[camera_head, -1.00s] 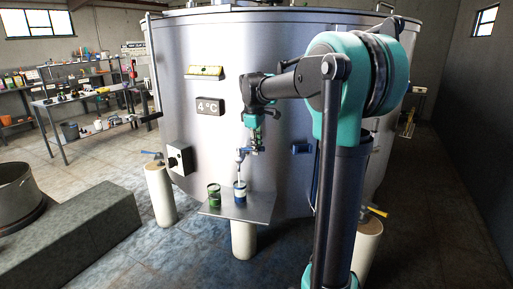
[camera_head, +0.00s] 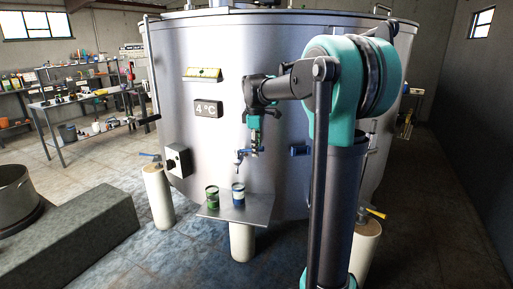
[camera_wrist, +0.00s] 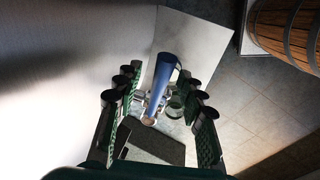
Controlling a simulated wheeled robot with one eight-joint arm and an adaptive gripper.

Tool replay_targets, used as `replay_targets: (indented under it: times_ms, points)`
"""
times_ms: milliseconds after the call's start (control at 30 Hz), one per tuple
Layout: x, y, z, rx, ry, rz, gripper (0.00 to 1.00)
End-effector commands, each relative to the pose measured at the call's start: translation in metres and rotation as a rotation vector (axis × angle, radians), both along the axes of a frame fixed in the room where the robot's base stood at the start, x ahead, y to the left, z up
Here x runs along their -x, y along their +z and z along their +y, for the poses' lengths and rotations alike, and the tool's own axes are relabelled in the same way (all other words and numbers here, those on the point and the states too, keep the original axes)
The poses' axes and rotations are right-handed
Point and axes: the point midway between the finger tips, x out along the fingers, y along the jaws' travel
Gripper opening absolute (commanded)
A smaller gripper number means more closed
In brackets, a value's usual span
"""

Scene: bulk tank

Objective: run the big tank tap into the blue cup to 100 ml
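The big steel tank (camera_head: 215,140) fills the middle of the head view. Its tap (camera_head: 244,154) sticks out low on the front, with only a short drop or trace under the spout. The blue cup (camera_head: 238,194) stands upright on the shelf below the spout, its fill level not readable. My gripper (camera_head: 255,138) is at the tap, pointing down. In the wrist view my gripper (camera_wrist: 168,108) has its fingers apart, on either side of the long blue tap lever (camera_wrist: 170,72), with gaps visible on both sides.
A green cup (camera_head: 212,197) stands just left of the blue cup; a green cup also shows in the wrist view (camera_wrist: 176,106). Both cups rest on a small metal shelf (camera_head: 258,208). A grey block (camera_head: 85,230) is at left. A wooden barrel (camera_wrist: 288,28) shows in the wrist view.

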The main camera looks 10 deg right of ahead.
Motion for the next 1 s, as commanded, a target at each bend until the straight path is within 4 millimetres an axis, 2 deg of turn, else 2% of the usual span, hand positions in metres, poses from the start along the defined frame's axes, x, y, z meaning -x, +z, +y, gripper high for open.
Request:
replay_targets:
  times_ms: [233, 700, 800, 1000]
  points:
    - [0.002, 0.010, 0.001, 0.000, 0.000, 0.000, 0.39]
    - [0.018, 0.096, 0.006, 0.000, 0.000, 0.000, 0.39]
    - [0.020, 0.107, 0.007, 0.000, 0.000, 0.000, 0.39]
    - [0.022, 0.118, 0.007, 0.000, 0.000, 0.000, 0.39]
